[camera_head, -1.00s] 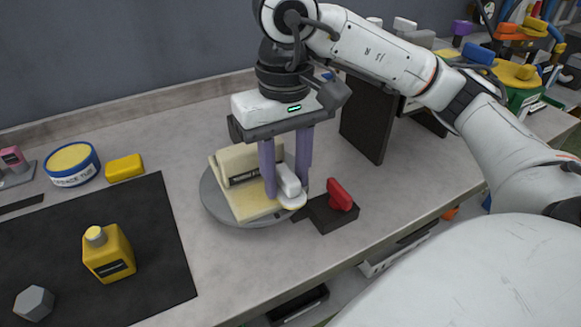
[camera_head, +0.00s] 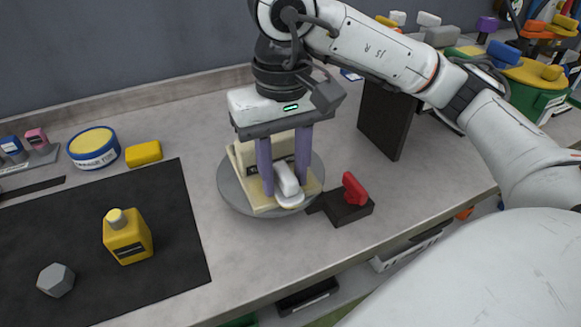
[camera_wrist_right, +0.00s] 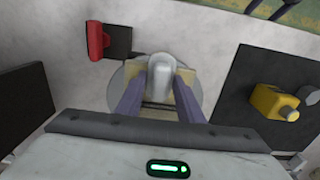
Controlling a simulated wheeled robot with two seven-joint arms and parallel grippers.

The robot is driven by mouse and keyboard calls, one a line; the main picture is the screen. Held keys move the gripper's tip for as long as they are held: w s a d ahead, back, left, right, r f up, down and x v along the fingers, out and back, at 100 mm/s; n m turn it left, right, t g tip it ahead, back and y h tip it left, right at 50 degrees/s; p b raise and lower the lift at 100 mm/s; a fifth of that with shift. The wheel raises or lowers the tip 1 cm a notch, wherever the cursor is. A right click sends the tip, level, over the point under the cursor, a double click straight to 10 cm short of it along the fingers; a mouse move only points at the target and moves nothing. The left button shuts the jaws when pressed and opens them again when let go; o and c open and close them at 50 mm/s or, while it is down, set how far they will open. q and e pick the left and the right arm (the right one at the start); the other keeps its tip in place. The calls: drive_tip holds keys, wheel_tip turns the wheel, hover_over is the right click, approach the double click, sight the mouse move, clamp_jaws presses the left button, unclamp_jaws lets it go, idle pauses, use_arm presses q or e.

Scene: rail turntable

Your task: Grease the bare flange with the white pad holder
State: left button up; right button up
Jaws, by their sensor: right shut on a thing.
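My right gripper (camera_head: 278,178) is shut on the white pad holder (camera_head: 286,181), a pale upright grip with a rounded foot. It also shows between the fingers in the right wrist view (camera_wrist_right: 160,72). The cream rail (camera_head: 245,158), with a dark label partly behind a finger, sits on the grey round turntable (camera_head: 232,196). The pad holder's foot is over the rail's near flange (camera_head: 263,203), at its front right part. I cannot tell whether the pad touches the flange. My left gripper is not in view.
A black block with a red knob (camera_head: 355,190) stands right of the turntable. A dark upright panel (camera_head: 388,120) is behind it. A blue-and-yellow grease tin (camera_head: 94,148), a yellow block (camera_head: 143,153), and a yellow bottle (camera_head: 127,237) on a black mat (camera_head: 180,235) are at left.

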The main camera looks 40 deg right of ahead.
sight(263, 197)
drive_tip(key=shift+a, duration=0.1)
drive_tip(key=shift+w+a+r, duration=0.1)
drive_tip(key=shift+w+a, duration=0.15)
drive_tip(key=shift+a, duration=0.6)
drive_tip(key=shift+w+a, duration=0.15)
drive_tip(key=shift+a, duration=0.8)
drive_tip(key=shift+d+f, duration=0.25)
drive_tip(key=shift+d, duration=0.6)
